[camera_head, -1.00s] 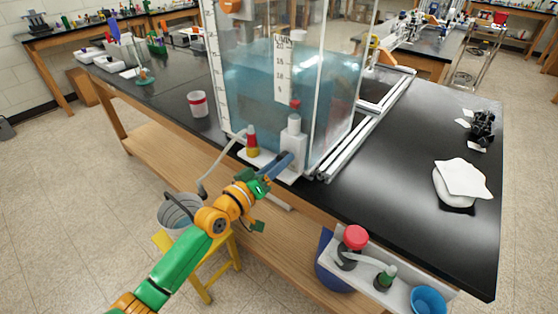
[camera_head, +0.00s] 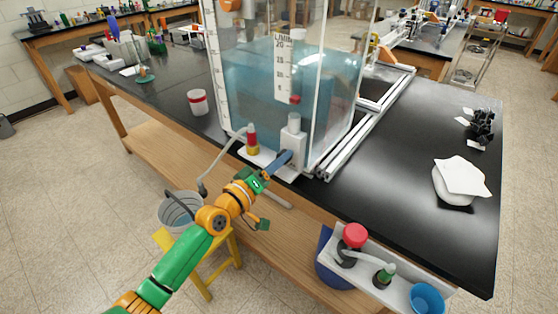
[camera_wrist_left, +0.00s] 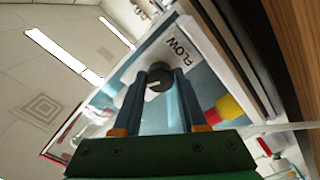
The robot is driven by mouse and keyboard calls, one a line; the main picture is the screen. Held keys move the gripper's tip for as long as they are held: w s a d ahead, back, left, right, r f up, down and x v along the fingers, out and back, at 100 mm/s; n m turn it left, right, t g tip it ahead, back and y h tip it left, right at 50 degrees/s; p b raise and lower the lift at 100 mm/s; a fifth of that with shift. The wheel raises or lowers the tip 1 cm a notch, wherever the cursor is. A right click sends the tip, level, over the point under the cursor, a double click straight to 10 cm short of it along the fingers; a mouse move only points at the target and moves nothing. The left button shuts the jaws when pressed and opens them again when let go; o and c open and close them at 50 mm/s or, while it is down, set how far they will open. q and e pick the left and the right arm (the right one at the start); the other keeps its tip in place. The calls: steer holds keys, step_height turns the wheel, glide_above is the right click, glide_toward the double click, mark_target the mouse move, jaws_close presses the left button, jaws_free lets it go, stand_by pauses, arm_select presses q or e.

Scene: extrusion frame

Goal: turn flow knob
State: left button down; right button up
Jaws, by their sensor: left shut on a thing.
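The dark round flow knob (camera_wrist_left: 158,82) with a pale pointer line sits on a white panel marked FLOW (camera_wrist_left: 179,53) in the left wrist view. My left gripper (camera_wrist_left: 158,84) has its two blue fingers on either side of the knob and is shut on it. In the head view the same gripper (camera_head: 285,160) reaches the white valve unit (camera_head: 292,138) at the front of the clear water tank (camera_head: 285,75). The knob is hidden behind the fingers there. My right gripper is not in view.
A red and yellow fitting (camera_head: 252,140) with a grey hose stands just left of the valve unit. A bucket (camera_head: 180,210) on a yellow stool (camera_head: 205,285) is below. A white cup (camera_head: 198,103) stands on the black bench. The bench top right of the tank is mostly clear.

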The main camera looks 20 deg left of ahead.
arm_select(q)
steer(key=shift+c, duration=2.3)
jaws_free()
steer(key=shift+f, duration=0.2)
steer(key=shift+r, duration=0.1)
steer(key=v, duration=0.7)
